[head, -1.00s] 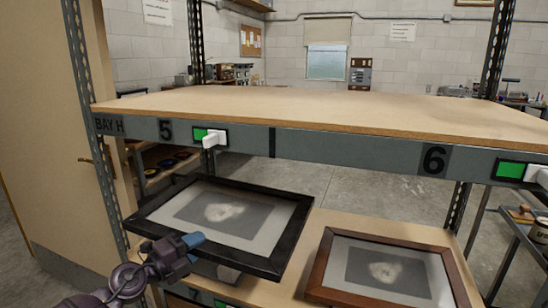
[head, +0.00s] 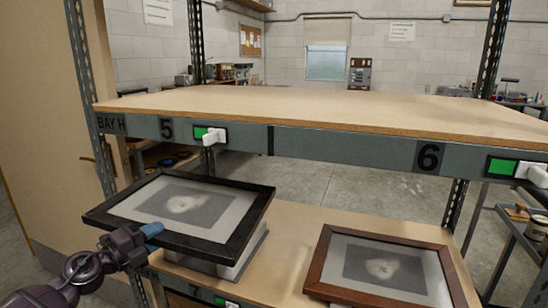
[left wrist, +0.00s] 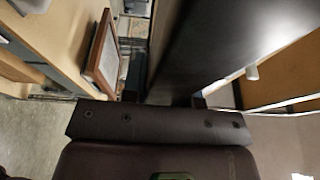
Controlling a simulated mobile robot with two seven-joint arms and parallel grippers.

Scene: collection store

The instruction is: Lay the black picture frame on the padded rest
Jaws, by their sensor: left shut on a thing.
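The black picture frame (head: 183,208), with a pale mount and a grey picture, is tilted above the left part of the lower shelf and juts out past its front edge. My left gripper (head: 152,232) is shut on its near left edge. In the left wrist view a large dark panel, apparently the frame's underside (left wrist: 215,45), stretches away from the gripper (left wrist: 165,100). Below the frame's right part a pale block with a grey base (head: 238,264) sits on the lower shelf. It may be the padded rest; its top is mostly hidden by the frame. My right gripper is out of view.
A brown wooden frame (head: 388,264) lies to the right on the lower shelf (head: 293,225). The upper shelf (head: 320,108), marked 5 and 6, is bare and overhangs behind. A perforated upright (head: 101,100) stands at left. A trolley (head: 520,235) is at far right.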

